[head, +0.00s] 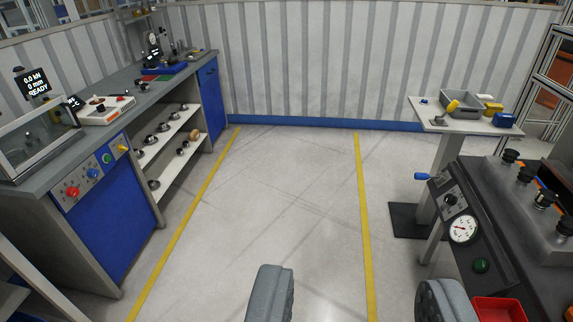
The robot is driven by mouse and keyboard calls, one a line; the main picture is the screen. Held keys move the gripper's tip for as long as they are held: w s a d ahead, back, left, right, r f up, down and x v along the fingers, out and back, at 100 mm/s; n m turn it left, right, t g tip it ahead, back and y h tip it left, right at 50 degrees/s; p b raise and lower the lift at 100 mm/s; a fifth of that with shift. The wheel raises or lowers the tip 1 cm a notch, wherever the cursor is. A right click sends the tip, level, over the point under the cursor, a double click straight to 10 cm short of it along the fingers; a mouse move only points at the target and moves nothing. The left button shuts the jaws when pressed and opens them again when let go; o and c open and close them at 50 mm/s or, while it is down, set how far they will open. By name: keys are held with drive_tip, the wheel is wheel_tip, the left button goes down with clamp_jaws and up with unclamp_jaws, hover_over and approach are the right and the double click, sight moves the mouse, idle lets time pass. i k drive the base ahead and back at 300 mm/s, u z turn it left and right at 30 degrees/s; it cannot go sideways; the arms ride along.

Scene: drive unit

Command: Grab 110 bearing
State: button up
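Several small dark and metallic round parts (163,127) stand on the two pale shelves (168,160) under the left workbench, one of them tan (194,135). They look like bearings, but no label is readable, so I cannot tell which is the 110 bearing.
The floor between the yellow lines (361,200) is clear. The left workbench (135,78) carries a display and devices. On the right stand a small table (440,118) with a grey bin and a dark machine (515,225) with a gauge and a red tray (498,309).

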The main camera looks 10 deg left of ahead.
sight(145, 88)
drive_tip(key=i, duration=5.75)
drive_tip(key=u, duration=2.5)
